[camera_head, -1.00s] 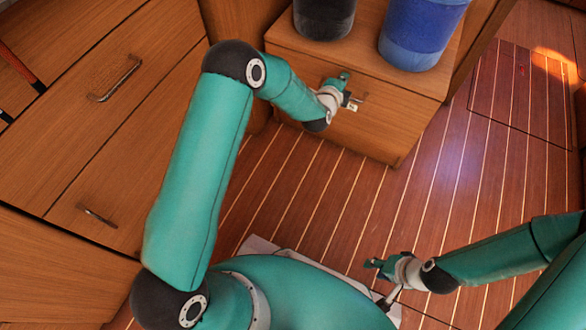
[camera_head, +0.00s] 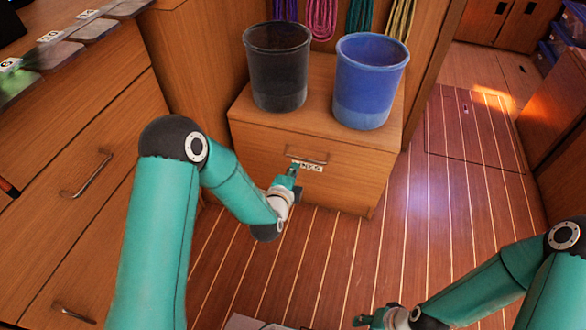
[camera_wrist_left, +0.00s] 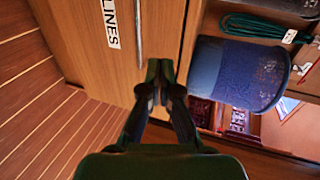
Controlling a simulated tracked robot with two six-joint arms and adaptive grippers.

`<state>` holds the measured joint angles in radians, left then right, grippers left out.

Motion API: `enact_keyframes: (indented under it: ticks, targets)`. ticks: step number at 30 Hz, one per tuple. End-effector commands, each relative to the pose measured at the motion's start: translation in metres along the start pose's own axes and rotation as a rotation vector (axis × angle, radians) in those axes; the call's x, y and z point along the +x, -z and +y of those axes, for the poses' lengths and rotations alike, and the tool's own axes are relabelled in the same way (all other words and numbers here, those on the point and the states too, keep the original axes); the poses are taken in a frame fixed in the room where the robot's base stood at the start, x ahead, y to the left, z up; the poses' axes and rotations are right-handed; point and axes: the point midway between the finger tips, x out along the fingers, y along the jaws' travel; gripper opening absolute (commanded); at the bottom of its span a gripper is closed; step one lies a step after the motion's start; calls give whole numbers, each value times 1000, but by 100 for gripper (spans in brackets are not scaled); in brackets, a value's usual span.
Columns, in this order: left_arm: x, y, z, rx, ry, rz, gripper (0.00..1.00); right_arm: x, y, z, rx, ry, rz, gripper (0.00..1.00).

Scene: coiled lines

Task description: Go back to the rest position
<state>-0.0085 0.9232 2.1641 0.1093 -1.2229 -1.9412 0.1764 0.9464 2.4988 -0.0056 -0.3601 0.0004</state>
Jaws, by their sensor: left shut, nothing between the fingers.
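My left gripper (camera_head: 292,168) is shut and empty. It is just in front of the wooden drawer front (camera_head: 350,180), beside its metal handle (camera_head: 312,157), and covers part of the label (camera_head: 309,167) there. In the left wrist view the shut fingertips (camera_wrist_left: 161,72) point at the drawer front near the handle (camera_wrist_left: 138,35), and the label (camera_wrist_left: 111,24) reads LINES. Whether the fingers touch the drawer cannot be told. My right gripper (camera_head: 364,320) is low at the bottom edge, over the floor; its fingers are too small and cut off to judge.
A black bin (camera_head: 277,70) and a blue bin (camera_head: 368,85) stand on the drawer box. Coiled lines (camera_head: 360,15) hang behind them. A wooden drawer cabinet (camera_head: 105,120) with handles stands at the left. The plank floor (camera_head: 400,240) is clear to the right.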

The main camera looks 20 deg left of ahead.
Motion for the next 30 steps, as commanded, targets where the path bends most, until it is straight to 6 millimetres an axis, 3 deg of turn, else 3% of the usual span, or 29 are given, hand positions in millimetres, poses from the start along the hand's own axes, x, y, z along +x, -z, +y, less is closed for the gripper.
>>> enact_keyframes:
  ticks: [7, 11, 14, 21, 25, 30]
  targets:
    - [-10, -2, 1, -1, -1, -4, 0, -2, 0, -1, 0, 0, 0, 37]
    - [-12, -22, 16, -13, -32, -38, 0, -2, 0, -1, 0, 0, 0, 37]
    - [-26, -32, 52, -46, -139, -31, 0, -2, 0, -1, 0, 0, 0, 37]
    - [-99, -11, 164, -648, -607, -63, 0, -2, 0, -1, 0, 0, 0, 37]
    - [-148, 6, 203, -996, -843, -201, 0, -2, 0, -1, 0, 0, 0, 37]
    - [-198, 23, 230, -1322, -1048, -435, 0, -2, 0, -1, 0, 0, 0, 37]
